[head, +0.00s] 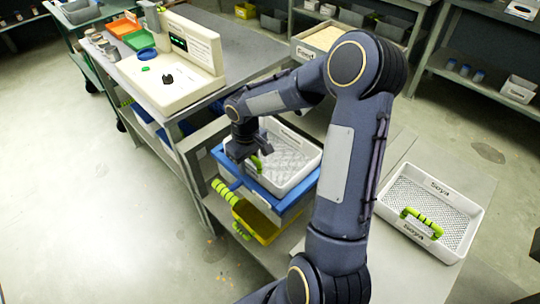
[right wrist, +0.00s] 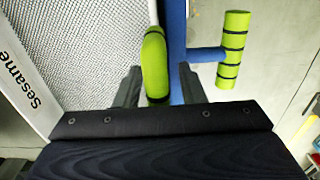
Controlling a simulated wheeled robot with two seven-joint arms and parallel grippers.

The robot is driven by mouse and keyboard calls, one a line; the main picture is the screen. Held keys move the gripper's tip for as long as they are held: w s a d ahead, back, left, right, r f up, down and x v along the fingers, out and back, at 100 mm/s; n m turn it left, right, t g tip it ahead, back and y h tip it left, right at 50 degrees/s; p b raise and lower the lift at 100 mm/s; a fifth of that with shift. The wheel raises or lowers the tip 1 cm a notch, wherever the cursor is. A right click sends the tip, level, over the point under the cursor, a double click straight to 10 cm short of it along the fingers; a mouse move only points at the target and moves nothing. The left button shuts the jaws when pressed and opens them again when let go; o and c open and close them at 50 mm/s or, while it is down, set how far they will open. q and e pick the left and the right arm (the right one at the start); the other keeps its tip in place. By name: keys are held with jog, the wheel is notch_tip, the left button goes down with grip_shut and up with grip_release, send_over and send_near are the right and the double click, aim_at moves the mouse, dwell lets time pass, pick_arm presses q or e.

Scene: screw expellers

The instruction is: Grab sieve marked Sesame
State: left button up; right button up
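The white mesh sieve (head: 290,160) sits in a blue frame (head: 288,202) on the bench, in the middle of the head view. Its wall label (right wrist: 18,85) reads "Sesame" in the right wrist view. Its green handle (right wrist: 155,62) lies between the two dark fingers of my right gripper (right wrist: 160,88). The fingers stand apart, with a visible gap on the right side of the handle. In the head view, my right gripper (head: 246,158) is at the left edge of the sieve and partly hides the handle. My left gripper is not in view.
A sieve marked "Soya" (head: 445,192) lies on the bench at right. Another tray (head: 322,38) stands behind my arm. A green-gripped lever (right wrist: 232,50) sticks out close to the right finger. A yellow tray (head: 256,222) is below. A control panel (head: 190,45) stands at left.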

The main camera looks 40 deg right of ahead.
jog(key=shift+c, duration=0.3)
grip_shut()
jog(key=shift+r, duration=0.15)
